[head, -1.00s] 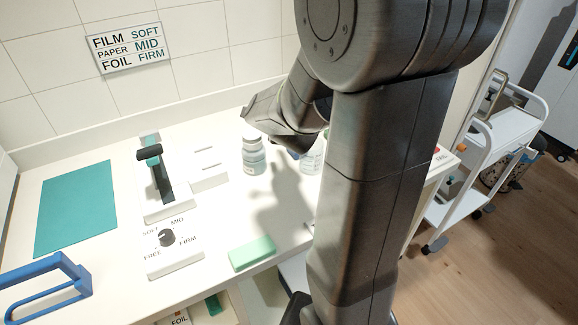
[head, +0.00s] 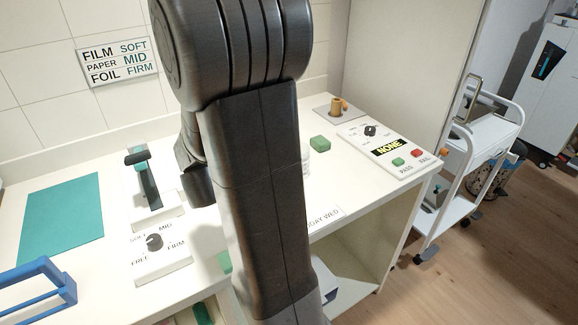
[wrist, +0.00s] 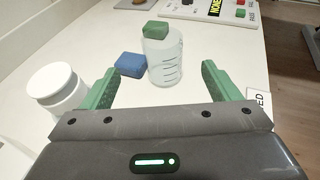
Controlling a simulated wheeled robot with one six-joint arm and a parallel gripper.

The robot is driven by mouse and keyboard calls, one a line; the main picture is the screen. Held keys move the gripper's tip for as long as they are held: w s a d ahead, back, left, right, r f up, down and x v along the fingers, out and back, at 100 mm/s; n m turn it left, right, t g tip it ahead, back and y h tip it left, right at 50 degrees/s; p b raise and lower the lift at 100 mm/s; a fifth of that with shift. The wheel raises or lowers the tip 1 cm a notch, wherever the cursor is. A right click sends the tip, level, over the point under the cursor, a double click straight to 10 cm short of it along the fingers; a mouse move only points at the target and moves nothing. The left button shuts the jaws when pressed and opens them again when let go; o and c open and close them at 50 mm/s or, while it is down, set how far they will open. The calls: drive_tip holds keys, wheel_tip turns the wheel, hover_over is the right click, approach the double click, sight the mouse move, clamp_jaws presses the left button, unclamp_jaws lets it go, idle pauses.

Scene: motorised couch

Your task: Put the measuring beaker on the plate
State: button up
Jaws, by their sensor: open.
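The measuring beaker (wrist: 164,62) is a clear upright cylinder with dark graduation marks, standing on the white counter in the wrist view. My gripper (wrist: 158,80) is open, with its two green fingers spread on either side of the line to the beaker. The beaker stands ahead of and between the fingertips, and nothing is held. In the head view only a sliver of the beaker (head: 306,158) shows beside my arm, which hides the gripper. A flat grey plate (head: 324,112) with a brown cup-like object on it lies at the counter's back right; I cannot tell if it is the task's plate.
A white-lidded jar (wrist: 56,88) stands close outside the left finger. A blue block (wrist: 130,65) sits left of the beaker, and a green block (wrist: 156,29) is behind it. A control panel (head: 388,149) reading NONE is at the right. A lever unit (head: 152,190) stands left.

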approach(304, 149)
drive_tip(key=shift+w+d+f+p, duration=0.15)
drive_tip(key=shift+w+p, duration=0.1)
drive_tip(key=shift+w, duration=0.25)
drive_tip(key=shift+w+d+f+p, duration=0.1)
drive_tip(key=shift+w+d+p, duration=0.1)
drive_tip(key=shift+w, duration=0.3)
drive_tip(key=shift+p+x, duration=0.85)
drive_tip(key=shift+x, duration=1.7)
drive_tip(key=shift+s+d+f, duration=0.1)
drive_tip(key=shift+s+f, duration=0.05)
drive_tip(key=c, duration=1.1)
drive_tip(key=shift+c, duration=0.2)
